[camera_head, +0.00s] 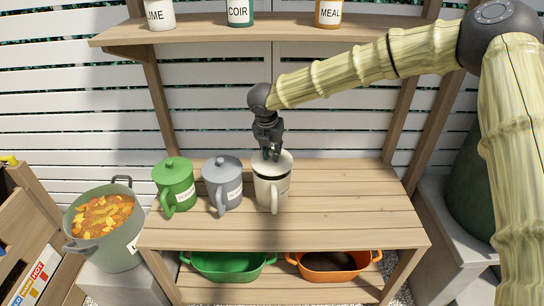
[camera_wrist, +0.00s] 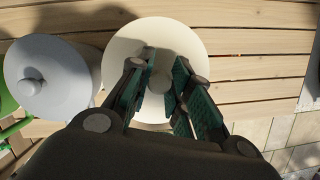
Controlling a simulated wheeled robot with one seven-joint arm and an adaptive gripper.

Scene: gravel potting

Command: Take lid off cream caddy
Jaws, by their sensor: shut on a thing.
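The cream caddy (camera_head: 271,190) stands on the wooden bench top, to the right of a grey caddy and a green caddy. Its pale lid (camera_head: 285,160) is on top of it; in the wrist view the round cream lid (camera_wrist: 190,40) fills the upper middle. My gripper (camera_head: 271,155) points straight down over the lid's centre. In the wrist view my gripper (camera_wrist: 160,95) has its fingers closed in around the lid's knob, which they mostly hide.
The grey caddy (camera_head: 222,185) stands close to the left, lidded, with the green caddy (camera_head: 175,187) beyond it. The bench top (camera_head: 350,200) is clear to the right. A shelf (camera_head: 270,33) with labelled jars runs above. Green and orange tubs sit below.

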